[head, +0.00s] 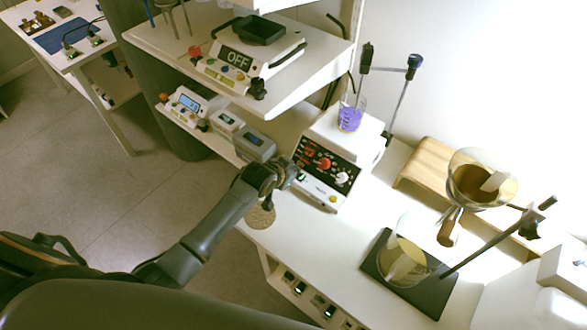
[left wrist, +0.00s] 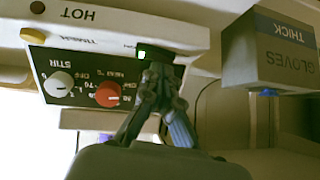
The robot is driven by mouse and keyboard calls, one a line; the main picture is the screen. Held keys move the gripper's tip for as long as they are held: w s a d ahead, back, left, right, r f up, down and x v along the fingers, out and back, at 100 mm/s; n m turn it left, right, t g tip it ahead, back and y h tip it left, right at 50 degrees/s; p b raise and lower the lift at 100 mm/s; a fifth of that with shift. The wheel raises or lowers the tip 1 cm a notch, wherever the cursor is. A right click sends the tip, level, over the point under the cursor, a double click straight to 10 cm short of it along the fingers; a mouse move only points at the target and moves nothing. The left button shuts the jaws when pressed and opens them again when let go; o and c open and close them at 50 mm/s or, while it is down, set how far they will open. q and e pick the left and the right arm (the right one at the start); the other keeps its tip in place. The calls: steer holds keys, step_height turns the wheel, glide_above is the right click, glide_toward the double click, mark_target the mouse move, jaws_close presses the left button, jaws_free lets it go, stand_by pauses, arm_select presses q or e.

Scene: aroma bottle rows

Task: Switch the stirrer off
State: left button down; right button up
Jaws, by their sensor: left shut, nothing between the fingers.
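The white stirrer (head: 335,140) stands on the bench with a beaker of purple liquid (head: 350,118) on top. Its black front panel has a red knob (head: 324,163) and a white knob (head: 342,178). The wrist view shows the panel upside down, with the white knob (left wrist: 62,84) by "STIR", the red knob (left wrist: 108,94) and a green-lit switch (left wrist: 142,54) at the panel's end. My left gripper (head: 290,173) is shut and empty at the panel's left end. In the wrist view its fingertips (left wrist: 158,70) are close beside the green light; I cannot tell if they touch.
A box marked "GLOVES THICK" (left wrist: 270,50) stands beside the stirrer. A shelf (head: 300,95) above holds a device reading "OFF" (head: 240,62). Glassware on a stand (head: 480,180) is at the right. A cork ring (head: 262,215) lies at the bench's front edge.

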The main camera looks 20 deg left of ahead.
arm_select(q)
steer(key=shift+a+f, duration=0.1)
steer(key=shift+f, duration=0.15)
stand_by(0.3)
steer(key=shift+s+d+r+p, duration=0.1)
steer(key=shift+s+d+p, duration=0.15)
steer(key=shift+d+p, duration=0.45)
